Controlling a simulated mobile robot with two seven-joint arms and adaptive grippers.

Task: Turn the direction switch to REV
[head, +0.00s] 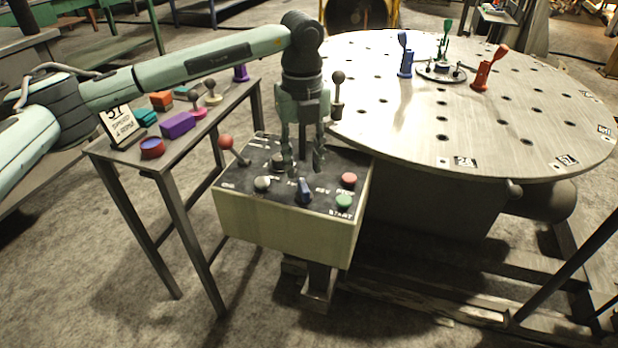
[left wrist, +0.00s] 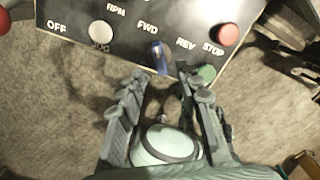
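The direction switch is a blue knob (head: 304,190) on the sloped top of the control box (head: 285,233). In the left wrist view the blue knob (left wrist: 158,57) sits between the labels FWD and REV; which one it points at I cannot tell. My left gripper (head: 305,168) points down over the panel, just behind the knob in the head view. In the left wrist view the left gripper's fingers (left wrist: 163,76) are apart, with nothing between them, and the knob lies just beyond their tips. My right gripper is out of view.
A red button (head: 348,180) and a green START button (head: 343,201) are right of the knob; a grey knob (head: 262,184) and a red-balled lever (head: 226,143) are left. A round metal table (head: 450,125) stands behind right, a side table (head: 125,162) left.

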